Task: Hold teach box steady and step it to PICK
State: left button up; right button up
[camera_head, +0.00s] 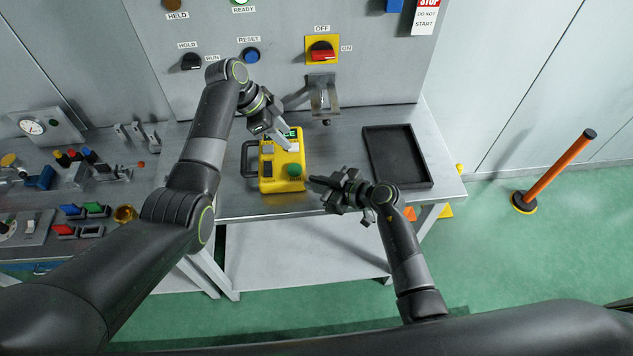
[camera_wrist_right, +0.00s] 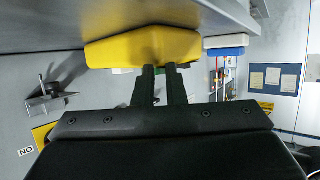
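The yellow teach box (camera_head: 268,178) lies on the grey bench, with a dark handle on its left side, a small green display at its top and a green button (camera_head: 293,170) at lower right. My left gripper (camera_head: 288,146) is over the upper part of the box, fingers pointing down at its face; I cannot tell whether they touch it or how far apart they are. My right gripper (camera_head: 313,183) is beside the box's right edge. In the right wrist view its two fingers (camera_wrist_right: 162,72) stand a little apart, nothing visibly between them, in front of the yellow box (camera_wrist_right: 140,46).
A black tray (camera_head: 428,183) lies on the bench to the right. A metal bracket (camera_head: 323,98) and a red rotary switch (camera_head: 322,52) are on the panel behind. Levers and fixtures crowd the bench at left. An orange post (camera_head: 558,168) stands on the floor.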

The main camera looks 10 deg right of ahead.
jog(key=shift+o, duration=1)
